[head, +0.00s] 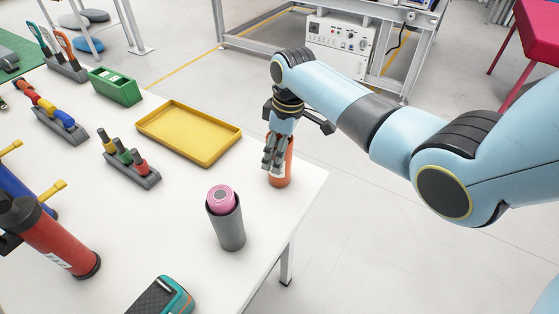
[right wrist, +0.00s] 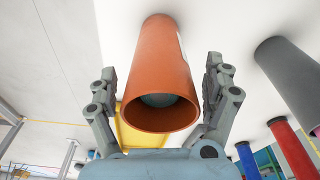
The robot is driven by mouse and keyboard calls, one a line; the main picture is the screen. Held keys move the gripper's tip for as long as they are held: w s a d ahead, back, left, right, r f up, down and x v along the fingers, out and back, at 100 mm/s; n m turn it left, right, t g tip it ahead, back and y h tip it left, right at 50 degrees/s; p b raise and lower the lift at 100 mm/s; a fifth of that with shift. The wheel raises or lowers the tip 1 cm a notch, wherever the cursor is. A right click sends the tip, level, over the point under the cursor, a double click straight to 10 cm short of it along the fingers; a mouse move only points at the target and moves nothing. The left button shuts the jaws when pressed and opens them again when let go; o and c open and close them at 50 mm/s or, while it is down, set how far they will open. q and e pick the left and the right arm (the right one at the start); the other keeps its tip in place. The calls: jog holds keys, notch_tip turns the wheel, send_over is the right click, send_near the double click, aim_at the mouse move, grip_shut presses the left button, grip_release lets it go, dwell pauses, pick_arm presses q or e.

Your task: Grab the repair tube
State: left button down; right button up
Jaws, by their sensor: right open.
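The orange repair tube (head: 281,176) stands upright on the white table near its right corner, partly hidden by my right gripper (head: 276,152). In the right wrist view the orange tube (right wrist: 160,62) shows its open round end, with something grey-green inside. The right gripper (right wrist: 166,85) is open, with one finger on each side of the tube. A gap shows between each finger and the tube wall. My left gripper is not in view.
A grey cup with a pink roll (head: 226,222) stands close by on the left. A yellow tray (head: 190,134) lies behind it. Racks of coloured tools and a red cylinder (head: 62,236) are farther left. The table's right edge (head: 308,215) is close to the tube.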

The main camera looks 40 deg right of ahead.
jog(key=shift+f, duration=0.1)
jog(key=shift+c, duration=0.4)
jog(key=c, duration=1.1)
